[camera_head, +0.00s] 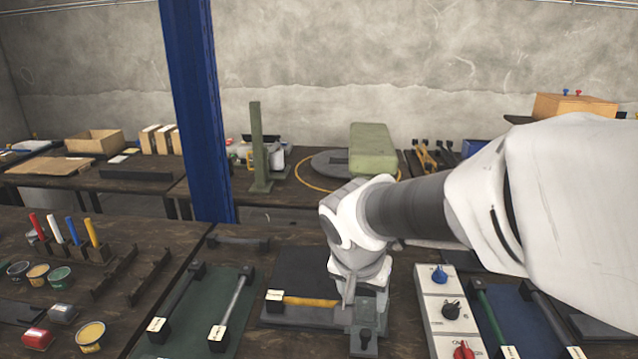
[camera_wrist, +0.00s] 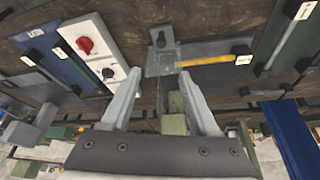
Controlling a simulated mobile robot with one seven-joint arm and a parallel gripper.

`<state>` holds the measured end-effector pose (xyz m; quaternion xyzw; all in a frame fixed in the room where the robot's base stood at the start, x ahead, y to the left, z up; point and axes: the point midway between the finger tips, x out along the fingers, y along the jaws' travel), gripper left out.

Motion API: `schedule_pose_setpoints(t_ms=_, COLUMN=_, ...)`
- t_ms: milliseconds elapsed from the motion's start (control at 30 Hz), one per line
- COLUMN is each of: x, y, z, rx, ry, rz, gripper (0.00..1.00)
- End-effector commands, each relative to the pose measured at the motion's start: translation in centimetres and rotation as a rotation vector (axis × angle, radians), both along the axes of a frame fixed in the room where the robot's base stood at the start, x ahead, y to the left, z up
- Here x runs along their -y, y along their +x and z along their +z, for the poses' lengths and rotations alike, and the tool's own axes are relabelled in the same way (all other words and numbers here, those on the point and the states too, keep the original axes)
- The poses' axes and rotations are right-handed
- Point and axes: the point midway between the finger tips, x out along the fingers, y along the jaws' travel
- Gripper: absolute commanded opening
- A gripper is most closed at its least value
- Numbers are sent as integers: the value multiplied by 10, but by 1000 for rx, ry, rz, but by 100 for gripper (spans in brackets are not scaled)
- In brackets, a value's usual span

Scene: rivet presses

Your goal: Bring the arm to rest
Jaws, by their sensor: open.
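My arm reaches in from the right in the head view, and its wrist bends down over the dark work table (camera_head: 140,325). My gripper (camera_head: 349,290) points down over the grey rivet press block (camera_head: 365,318). In the wrist view my gripper (camera_wrist: 160,73) is open, with nothing between its two fingers. The grey block (camera_wrist: 160,62) with a black knob lies beyond the fingertips. A yellow bar (camera_head: 310,301) runs left from the block to a white-labelled black end. I cannot tell whether the fingers touch the block.
A white control box (camera_head: 450,317) with blue, black and red knobs stands right of the block. A green mat (camera_head: 195,312) with bar handles lies left. A blue post (camera_head: 197,110) rises behind. Coloured markers (camera_head: 62,230) and small pots (camera_head: 60,277) stand at far left.

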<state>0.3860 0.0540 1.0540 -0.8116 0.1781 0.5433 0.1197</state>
Motion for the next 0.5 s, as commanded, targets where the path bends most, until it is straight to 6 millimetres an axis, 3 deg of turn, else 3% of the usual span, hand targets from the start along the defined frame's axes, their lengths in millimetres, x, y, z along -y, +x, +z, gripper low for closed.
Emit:
schedule_pose_setpoints(t_ms=167, x=22, y=-27, z=38, rx=10, ry=9, rz=63, gripper=61)
schedule_pose_setpoints(t_ms=300, x=39, y=-61, z=68, rx=23, ry=12, rz=157, gripper=61)
schedule_pose_setpoints(t_ms=500, x=52, y=-106, z=99, rx=59, ry=3, rz=298, gripper=61)
